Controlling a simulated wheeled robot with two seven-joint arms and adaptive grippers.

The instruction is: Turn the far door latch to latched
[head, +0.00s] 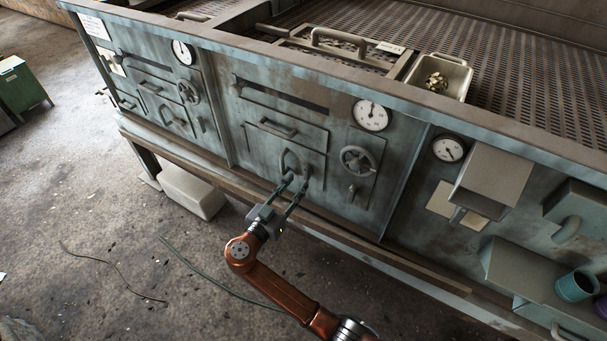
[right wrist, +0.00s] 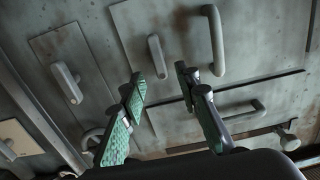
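A small pale lever latch (head: 308,170) is on the lower door of the middle panel, right of a curved door handle (head: 285,162). It stands roughly upright. In the right wrist view the latch (right wrist: 157,56) lies ahead of the gap between my fingers, with the larger handle (right wrist: 214,40) to its right. My right gripper (head: 296,182) is open and empty just in front of the door; its green-padded fingers (right wrist: 163,84) are apart. I cannot tell whether they touch the latch. A similar door (head: 172,117) is on the panel further left. My left gripper is not in view.
A handwheel (head: 357,159) and another small lever (head: 353,191) are right of the door, and a drawer handle (head: 277,128) is above it. A wooden ledge (head: 335,233) runs below. A pale block (head: 192,192) lies on the floor. A tray (head: 440,77) sits on top.

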